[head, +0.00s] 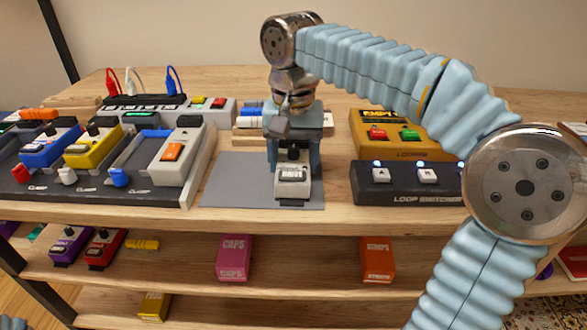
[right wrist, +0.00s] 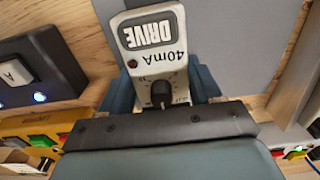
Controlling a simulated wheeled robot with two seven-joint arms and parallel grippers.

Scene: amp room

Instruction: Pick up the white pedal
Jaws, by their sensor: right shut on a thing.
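The white pedal (head: 292,183) is on the grey mat (head: 235,180) near the front of the table's middle. Its label reads DRIVE, and it has a black knob. In the right wrist view the white pedal (right wrist: 150,42) also shows "40mA". My right gripper (head: 293,158) comes from above and behind, with one finger on each side of the pedal, shut on it. In the right wrist view the gripper (right wrist: 162,88) holds the knob end. I cannot tell whether the pedal's underside touches the mat. My left gripper is not in view.
A pedalboard (head: 60,190) with blue, yellow and pale pedals stands left. A loop switcher (head: 405,186) and a yellow looper (head: 365,128) stand close on the right. A power unit with cables (head: 145,102) is behind. Lower shelves hold boxes, including a pink one (head: 234,258).

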